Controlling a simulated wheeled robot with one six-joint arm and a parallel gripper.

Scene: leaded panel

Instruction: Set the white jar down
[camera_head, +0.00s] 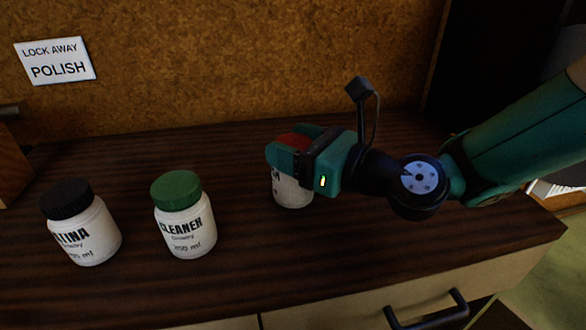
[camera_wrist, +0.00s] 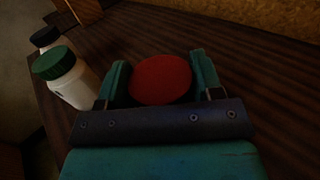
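The white jar (camera_head: 292,192) has a red lid (camera_wrist: 160,80) and dark lettering mostly hidden by my gripper. It is upright at the right part of the dark wooden top. My gripper (camera_head: 284,150) comes in from the right with its fingers around the lid. In the wrist view, my gripper's fingers (camera_wrist: 158,66) lie against both sides of the red lid, with no clear gap. The jar's base is at or very near the wood; I cannot tell whether it touches.
A white jar with a green lid, marked CLEANER (camera_head: 185,222), stands left of my gripper. A black-lidded white jar (camera_head: 86,235) stands farther left. A LOCK AWAY POLISH sign (camera_head: 55,61) is on the cork wall. The wooden top (camera_head: 350,265) is clear in front of my gripper.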

